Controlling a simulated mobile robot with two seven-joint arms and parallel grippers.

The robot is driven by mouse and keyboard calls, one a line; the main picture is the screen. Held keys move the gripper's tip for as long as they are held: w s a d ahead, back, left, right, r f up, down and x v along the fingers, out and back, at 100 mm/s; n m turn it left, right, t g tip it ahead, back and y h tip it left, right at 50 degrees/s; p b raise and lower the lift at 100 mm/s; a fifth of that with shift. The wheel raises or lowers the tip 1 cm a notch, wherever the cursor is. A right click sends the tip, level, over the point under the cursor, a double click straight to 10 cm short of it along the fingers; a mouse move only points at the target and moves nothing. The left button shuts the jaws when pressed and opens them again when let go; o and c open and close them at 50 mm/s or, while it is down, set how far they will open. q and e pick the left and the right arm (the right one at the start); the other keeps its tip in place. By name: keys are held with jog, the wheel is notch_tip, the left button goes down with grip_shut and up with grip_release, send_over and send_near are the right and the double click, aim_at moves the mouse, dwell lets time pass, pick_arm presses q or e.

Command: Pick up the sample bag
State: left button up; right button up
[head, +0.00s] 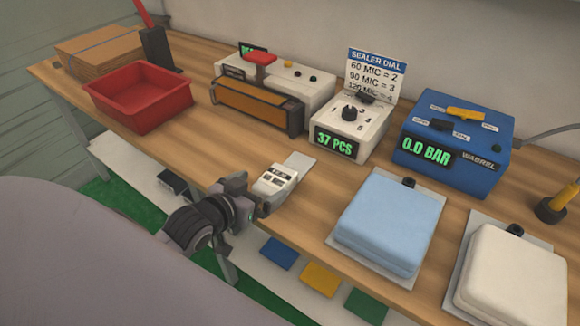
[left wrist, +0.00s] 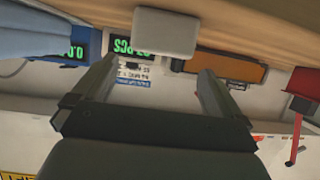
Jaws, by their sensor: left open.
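A small white packet with dark marks (head: 275,180), which looks like the sample bag, lies at the front edge of the wooden bench on a pale sheet (head: 299,161). In the left wrist view a plain whitish block (left wrist: 165,30) appears to be the same packet. My left gripper (head: 257,197) is at the bench's front edge, close to the packet's near side. In the left wrist view the gripper's fingers (left wrist: 158,68) are spread apart with the block ahead between them. Whether a finger touches it, I cannot tell. My right gripper is not in view.
Behind stand a sealer (head: 258,106), a counter box reading 37 PCS (head: 336,142) and a blue pressure box (head: 455,150). A red tray (head: 138,97) is at left. A light-blue pad (head: 390,222) and a white pad (head: 512,275) lie at right. Bare wood surrounds the packet.

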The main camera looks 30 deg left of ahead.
aim_at(269, 185)
pick_arm(q)
jog(key=shift+w+f, duration=0.15)
jog(key=shift+w, duration=0.6)
jog(key=shift+w+d+f, duration=0.1)
jog(key=shift+w+f, duration=0.65)
jog(key=shift+w, duration=0.2)
jog(key=shift+w+d+f, duration=0.1)
jog(key=shift+w+f, duration=0.6)
jog(key=shift+w, duration=0.25)
jog(key=shift+x, duration=0.75)
jog(key=c, duration=1.1)
